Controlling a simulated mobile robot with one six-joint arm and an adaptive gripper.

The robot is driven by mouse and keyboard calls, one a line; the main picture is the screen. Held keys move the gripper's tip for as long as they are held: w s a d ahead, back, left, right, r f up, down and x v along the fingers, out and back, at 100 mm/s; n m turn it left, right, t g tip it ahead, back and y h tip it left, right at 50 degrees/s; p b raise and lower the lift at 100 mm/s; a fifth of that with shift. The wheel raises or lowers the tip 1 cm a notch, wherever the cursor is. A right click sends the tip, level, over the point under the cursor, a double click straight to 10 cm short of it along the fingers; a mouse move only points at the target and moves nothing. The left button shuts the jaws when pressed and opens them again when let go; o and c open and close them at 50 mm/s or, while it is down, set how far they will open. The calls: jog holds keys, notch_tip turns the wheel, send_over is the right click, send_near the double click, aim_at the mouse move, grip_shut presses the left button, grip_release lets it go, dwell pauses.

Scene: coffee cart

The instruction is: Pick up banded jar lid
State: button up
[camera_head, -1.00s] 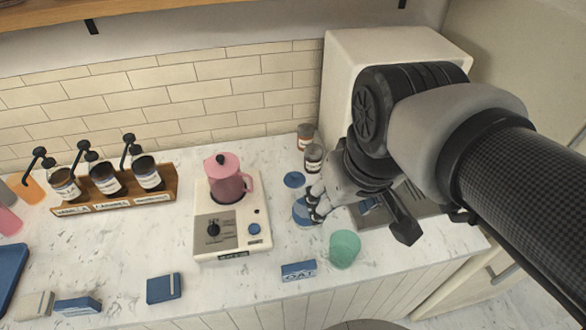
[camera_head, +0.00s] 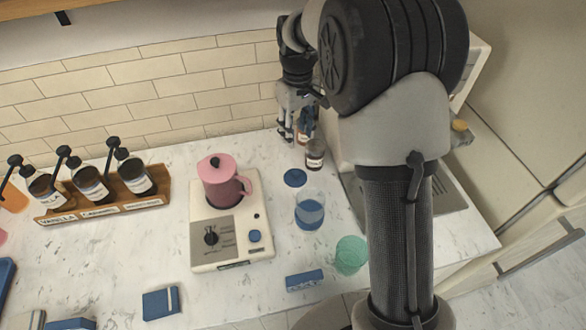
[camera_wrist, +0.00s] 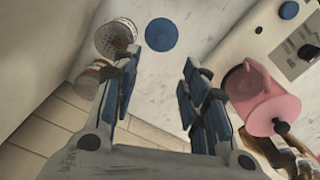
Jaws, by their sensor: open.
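A flat round blue disc, which looks like the jar lid (camera_head: 295,178), lies on the marble counter right of the hot plate. It also shows in the wrist view (camera_wrist: 161,34), above the gap between the fingers. A clear glass jar with blue in its lower part (camera_head: 310,212) stands in front of the disc. My gripper (camera_head: 294,134) is open and empty, behind the disc near the tiled wall. Its two blue-padded fingers show spread in the wrist view (camera_wrist: 162,75). The disc is apart from the fingers and unobstructed in both views.
Shaker jars (camera_head: 315,153) stand close to my gripper; two show in the wrist view (camera_wrist: 117,38). A pink pot (camera_head: 221,182) sits on a white hot plate (camera_head: 232,250). A green cup (camera_head: 351,255) and a blue box (camera_head: 305,281) are nearer the front edge.

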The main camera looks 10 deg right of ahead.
jog(key=b, duration=0.3)
send_over(295, 172)
jog(key=f, duration=1.1)
jog(key=shift+d, duration=0.25)
notch_tip(295, 172, down, 5)
jog(key=b, duration=0.2)
jog(key=shift+w+a+f+b, duration=0.1)
jog(key=shift+a+f+b, duration=0.05)
jog(key=shift+b, duration=0.2)
jog(key=c, duration=1)
